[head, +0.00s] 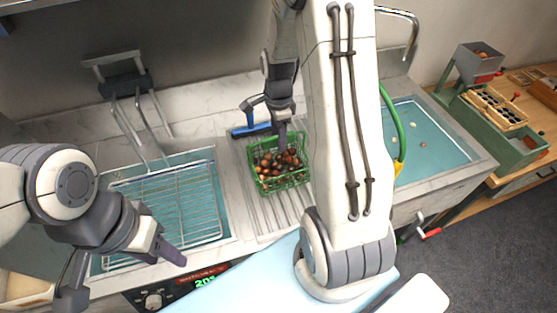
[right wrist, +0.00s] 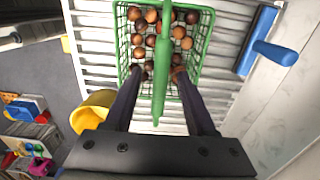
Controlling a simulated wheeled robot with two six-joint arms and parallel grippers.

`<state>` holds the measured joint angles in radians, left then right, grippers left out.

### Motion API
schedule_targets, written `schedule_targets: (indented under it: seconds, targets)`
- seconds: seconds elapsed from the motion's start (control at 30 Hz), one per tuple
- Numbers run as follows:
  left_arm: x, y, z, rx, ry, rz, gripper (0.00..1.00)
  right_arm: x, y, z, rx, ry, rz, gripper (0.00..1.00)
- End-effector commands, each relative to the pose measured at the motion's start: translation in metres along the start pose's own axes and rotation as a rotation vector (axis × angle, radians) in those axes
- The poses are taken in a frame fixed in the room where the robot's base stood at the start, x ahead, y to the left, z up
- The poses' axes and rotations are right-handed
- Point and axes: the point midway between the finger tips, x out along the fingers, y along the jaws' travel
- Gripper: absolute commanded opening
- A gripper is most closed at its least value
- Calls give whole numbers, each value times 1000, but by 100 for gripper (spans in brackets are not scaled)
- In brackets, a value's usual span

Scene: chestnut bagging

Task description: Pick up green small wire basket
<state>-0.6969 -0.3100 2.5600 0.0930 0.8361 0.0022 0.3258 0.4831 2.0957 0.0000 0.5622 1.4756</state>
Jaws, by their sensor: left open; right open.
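The green small wire basket (head: 284,184) sits on the ribbed drainboard between the two basins, filled with brown chestnuts (head: 272,168). My right gripper (head: 266,124) is over the basket's back edge, open. In the right wrist view the basket (right wrist: 204,48) shows with its green handle bar running between the open fingers (right wrist: 158,85) of that gripper, apart from both. The fingertips reach the basket's near edge; whether they touch it I cannot tell. My left gripper (head: 125,272) is open and empty over the left basin's front edge.
A wire rack (head: 190,205) lies over the left basin, with a grey-handled frame (head: 124,77) standing behind it. A blue-handled tool (head: 250,130) lies behind the basket. A right basin (head: 430,140) holds water. A yellow object (right wrist: 92,108) is left of the right gripper.

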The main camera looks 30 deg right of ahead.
Motion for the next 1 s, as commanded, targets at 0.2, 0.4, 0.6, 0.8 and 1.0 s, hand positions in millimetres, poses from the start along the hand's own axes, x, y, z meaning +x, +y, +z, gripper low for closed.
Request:
schedule_targets:
  seconds: [0.2,0.4,0.6,0.8,1.0]
  targets:
    - [0,0,0,0,0,0,50,0,0,0,0,0,0,14]
    - [0,0,0,0,0,0,50,0,0,0,0,0,0,0]
    - [0,0,0,0,0,0,50,-1,0,0,0,0,0,0]
    - [0,0,0,0,0,0,50,-1,0,0,0,0,0,0]
    - [0,0,0,0,0,0,50,-1,0,0,0,0,0,0]
